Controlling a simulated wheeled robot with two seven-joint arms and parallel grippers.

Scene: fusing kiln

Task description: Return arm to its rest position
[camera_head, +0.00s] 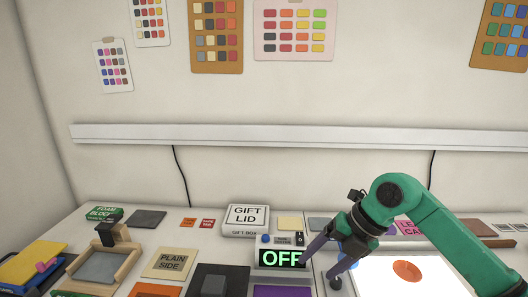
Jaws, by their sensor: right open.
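My right arm, green, comes in from the right edge. Its gripper (319,268) is open and points down and left, with nothing visible between its dark fingers. One finger is just in front of the right side of the control box, whose display (280,258) reads OFF in green. The other finger is over the left edge of a bright white panel (380,284). I cannot tell whether either finger touches anything. My left gripper is not in view.
An orange disc (407,270) lies on the white panel. A GIFT LID box (246,217) stands behind the display. A PLAIN SIDE card (169,264), a wooden frame (129,262) and a FOAM BLOCK box (103,212) are at left. Colour sample boards hang on the wall.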

